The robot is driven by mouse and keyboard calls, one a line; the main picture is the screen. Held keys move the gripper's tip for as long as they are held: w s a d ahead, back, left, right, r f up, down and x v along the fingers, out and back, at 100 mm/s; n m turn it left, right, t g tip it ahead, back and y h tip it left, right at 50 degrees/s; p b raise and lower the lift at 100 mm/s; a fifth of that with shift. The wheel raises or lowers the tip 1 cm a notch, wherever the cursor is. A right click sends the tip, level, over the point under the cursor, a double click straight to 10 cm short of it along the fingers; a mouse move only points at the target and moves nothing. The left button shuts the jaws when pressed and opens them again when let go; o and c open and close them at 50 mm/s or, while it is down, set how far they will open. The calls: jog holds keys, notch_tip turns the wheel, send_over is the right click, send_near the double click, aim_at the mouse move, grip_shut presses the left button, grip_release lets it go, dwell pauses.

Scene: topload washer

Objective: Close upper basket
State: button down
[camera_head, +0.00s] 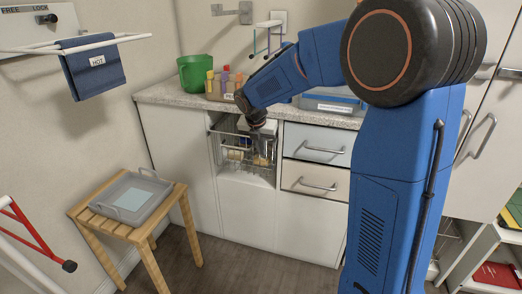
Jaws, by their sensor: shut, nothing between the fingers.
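A wire basket (226,131) is in the open bay of the white counter, left of the drawers. I take it as the upper basket; its wires look to stick out somewhat past the counter front, but how far is hard to tell. More wire and small light items (236,156) show lower in the same bay. My gripper (262,152) points down at the front right of the basket, in front of the bay. It is shut and holds nothing. My gripper and wrist hide part of the basket, and contact cannot be told.
Two drawers (314,150) with bar handles are shut right of the bay. A green bin (194,74) and a box of colored bottles (222,87) stand on the counter (160,92). A wooden stool (84,214) with a grey tray (114,212) stands at front left.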

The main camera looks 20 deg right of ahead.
jog(key=shift+w+d, duration=0.75)
jog(key=shift+w, duration=0.25)
